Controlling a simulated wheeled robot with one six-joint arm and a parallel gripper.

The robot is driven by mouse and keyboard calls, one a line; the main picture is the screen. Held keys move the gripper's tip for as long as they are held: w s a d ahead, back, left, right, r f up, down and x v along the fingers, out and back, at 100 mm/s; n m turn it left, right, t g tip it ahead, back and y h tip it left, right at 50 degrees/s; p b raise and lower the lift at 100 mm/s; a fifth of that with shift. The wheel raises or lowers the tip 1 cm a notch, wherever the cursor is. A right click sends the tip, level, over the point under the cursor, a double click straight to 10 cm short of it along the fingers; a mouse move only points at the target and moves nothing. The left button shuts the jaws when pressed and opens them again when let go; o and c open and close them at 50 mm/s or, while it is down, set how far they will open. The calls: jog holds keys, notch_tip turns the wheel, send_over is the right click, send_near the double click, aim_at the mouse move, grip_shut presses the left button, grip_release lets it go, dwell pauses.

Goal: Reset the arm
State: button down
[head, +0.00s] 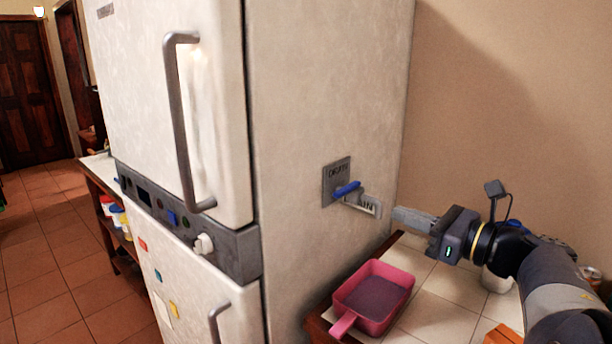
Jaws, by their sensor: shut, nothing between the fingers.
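My gripper (401,215) is at the right of the head view, at the end of my arm, which reaches in from the lower right. Its fingers are shut with nothing between them and point left toward the side of the white fridge (300,120). On that side is a grey plate (337,172) marked DRAIN, with a blue handle (347,189) and a pale labelled piece (369,204) sticking out. The fingertips are close to the pale piece; I cannot tell whether they touch it.
A pink pan (402,280) with dark contents stands on the tiled counter (437,304) below my gripper. An orange block (502,335) lies at the counter's front. A pale container (496,281) is partly hidden behind my arm. Open tiled floor (60,235) is at the left.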

aim_at(344, 195)
jog(key=p+x, duration=0.1)
jog(key=x, duration=0.9)
jog(key=shift+p, duration=0.35)
jog(key=shift+f, duration=0.1)
